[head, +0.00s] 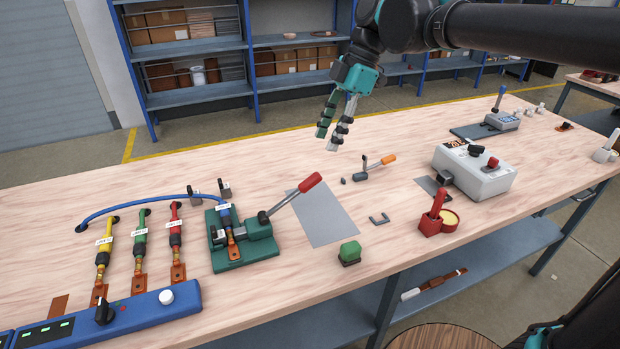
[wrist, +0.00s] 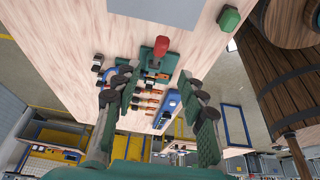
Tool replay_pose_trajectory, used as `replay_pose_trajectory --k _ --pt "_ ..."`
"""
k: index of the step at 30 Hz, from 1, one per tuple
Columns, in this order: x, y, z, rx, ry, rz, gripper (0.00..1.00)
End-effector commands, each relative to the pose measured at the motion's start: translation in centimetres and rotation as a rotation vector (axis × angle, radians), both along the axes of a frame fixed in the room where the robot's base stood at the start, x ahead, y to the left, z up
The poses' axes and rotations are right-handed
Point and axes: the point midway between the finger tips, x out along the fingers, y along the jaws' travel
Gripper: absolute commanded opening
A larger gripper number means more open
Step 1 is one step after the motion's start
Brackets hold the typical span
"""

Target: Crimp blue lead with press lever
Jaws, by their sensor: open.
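The green press (head: 244,254) stands on the workbench left of centre. Its lever has a red handle (head: 311,182) and tilts up to the right; the red handle also shows in the wrist view (wrist: 161,46). The blue lead (head: 135,197) arcs from the bench at left to the press, and its labelled end (head: 226,214) lies in the press. My gripper (head: 329,140) is open and empty, above the bench's far edge, up and to the right of the lever handle. In the wrist view its two fingers (wrist: 165,92) stand apart on either side of the press area.
Yellow, green and red leads (head: 140,238) lie left of the press, above a blue control box (head: 155,308). A grey mat (head: 328,218), a green block (head: 350,252), an orange-handled tool (head: 375,168), a red holder (head: 438,218) and a grey box (head: 474,172) occupy the right side.

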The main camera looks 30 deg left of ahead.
Motion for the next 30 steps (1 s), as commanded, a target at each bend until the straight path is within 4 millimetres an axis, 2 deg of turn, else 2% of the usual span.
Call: replay_pose_trajectory --k 9,15,21,30 --pt "-1.9 1.5 -6.0 0.000 0.000 0.000 0.41" --pt "-2.9 2.3 -9.1 0.000 0.000 0.000 0.41" --pt "-3.4 2.8 -10.8 -0.001 0.000 -0.002 0.41" --pt "-3.6 2.8 -11.2 0.000 -0.001 -0.002 0.41"
